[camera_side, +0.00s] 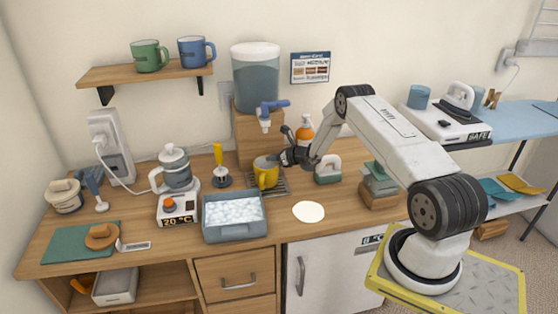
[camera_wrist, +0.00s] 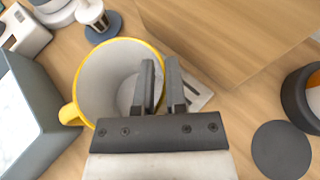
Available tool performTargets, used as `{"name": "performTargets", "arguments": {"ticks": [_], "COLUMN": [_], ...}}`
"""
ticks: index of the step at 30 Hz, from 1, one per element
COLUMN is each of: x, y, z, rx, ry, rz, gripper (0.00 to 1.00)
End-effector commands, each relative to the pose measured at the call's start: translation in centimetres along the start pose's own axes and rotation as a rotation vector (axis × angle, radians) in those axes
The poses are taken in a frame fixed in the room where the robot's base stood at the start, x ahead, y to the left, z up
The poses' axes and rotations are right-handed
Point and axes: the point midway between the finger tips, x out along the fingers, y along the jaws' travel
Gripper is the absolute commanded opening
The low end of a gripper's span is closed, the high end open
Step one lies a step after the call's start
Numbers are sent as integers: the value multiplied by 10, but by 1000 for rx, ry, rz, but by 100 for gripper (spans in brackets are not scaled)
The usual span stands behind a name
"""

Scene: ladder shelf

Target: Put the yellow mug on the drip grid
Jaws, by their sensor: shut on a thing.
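The yellow mug (camera_side: 265,172) is upright below the tap of the water dispenser, its handle toward the left in the wrist view (camera_wrist: 70,115). My gripper (camera_side: 286,157) reaches it from the right and is shut on its wall. In the wrist view the fingers (camera_wrist: 161,85) straddle the rim, one inside the mug and one outside. The dark slatted drip grid (camera_side: 281,186) lies under the mug and shows past its right side. The mug hides part of the grid, and I cannot tell whether its base touches it.
The dispenser tap (camera_side: 265,122) hangs just above. An ice-filled grey bin (camera_side: 235,232) stands in front left, and a yellow-handled tool (camera_side: 219,165) on the left. An orange bottle (camera_side: 304,132) is behind my gripper. A white disc (camera_side: 308,211) lies in front right.

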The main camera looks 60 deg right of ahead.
Motion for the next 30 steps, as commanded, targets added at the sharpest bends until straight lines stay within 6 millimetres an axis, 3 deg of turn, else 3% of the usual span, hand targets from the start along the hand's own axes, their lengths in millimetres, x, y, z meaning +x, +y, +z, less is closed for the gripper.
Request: {"name": "performTargets", "arguments": {"ticks": [10,12,14,30], "x": [1,1,1,-3], "y": [0,0,0,0], "z": [-1,-2,-2,0], "rx": [0,0,0,1], "ry": [-3,0,0,1], "rz": [0,0,0,0], "gripper": [0,31,50,51]}}
